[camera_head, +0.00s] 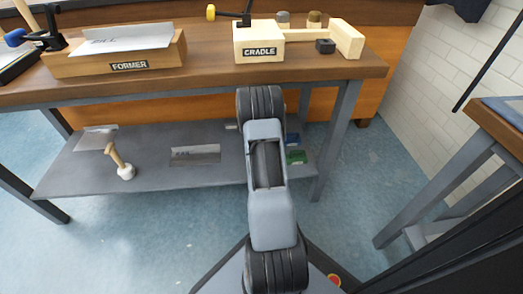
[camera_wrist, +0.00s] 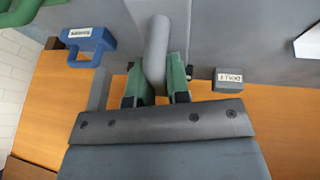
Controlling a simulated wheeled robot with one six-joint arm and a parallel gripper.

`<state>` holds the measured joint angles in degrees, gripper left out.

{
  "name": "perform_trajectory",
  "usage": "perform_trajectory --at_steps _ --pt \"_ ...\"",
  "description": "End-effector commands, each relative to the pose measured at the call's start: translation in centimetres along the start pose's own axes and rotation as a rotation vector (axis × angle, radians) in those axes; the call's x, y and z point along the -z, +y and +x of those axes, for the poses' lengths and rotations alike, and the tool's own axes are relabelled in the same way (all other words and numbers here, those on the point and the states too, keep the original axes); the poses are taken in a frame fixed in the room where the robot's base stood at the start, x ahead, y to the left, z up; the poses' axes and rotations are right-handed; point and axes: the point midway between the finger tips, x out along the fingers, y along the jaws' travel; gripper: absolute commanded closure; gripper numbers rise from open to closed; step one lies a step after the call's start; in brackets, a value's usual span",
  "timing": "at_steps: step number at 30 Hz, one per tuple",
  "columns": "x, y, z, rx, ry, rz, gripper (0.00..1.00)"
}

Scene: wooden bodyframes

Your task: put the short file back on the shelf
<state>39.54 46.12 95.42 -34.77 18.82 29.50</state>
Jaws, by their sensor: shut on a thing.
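My gripper (camera_wrist: 157,88) has green fingers shut on a grey, round-ended rod in the wrist view. This looks like the handle of the short file (camera_wrist: 157,45); the rest of it is hidden. The grey lower shelf (camera_head: 145,148) runs under the workbench in the head view. Its surface also fills the upper part of the wrist view (camera_wrist: 215,35), close to the held rod. I cannot tell whether the rod touches it. In the head view my arm hides the gripper and the rod.
A blue labelled holder (camera_wrist: 88,43) and a small grey labelled block (camera_wrist: 229,79) flank the gripper. The shelf also bears a mallet-like tool (camera_head: 122,165) and a flat metal plate (camera_head: 195,154). The bench top (camera_head: 215,70) overhangs the shelf, with legs at its ends.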

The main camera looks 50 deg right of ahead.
Motion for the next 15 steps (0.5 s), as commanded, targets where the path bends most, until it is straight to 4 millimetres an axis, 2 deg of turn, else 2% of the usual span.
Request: perform_trajectory --at_steps 2,10,15 --pt "0.1 0.2 0.8 0.0 0.001 0.001 1.0" --pt "0.2 0.6 1.9 0.0 0.001 0.001 1.0" --pt "-0.5 0.4 4.1 0.0 0.001 -0.001 1.0"
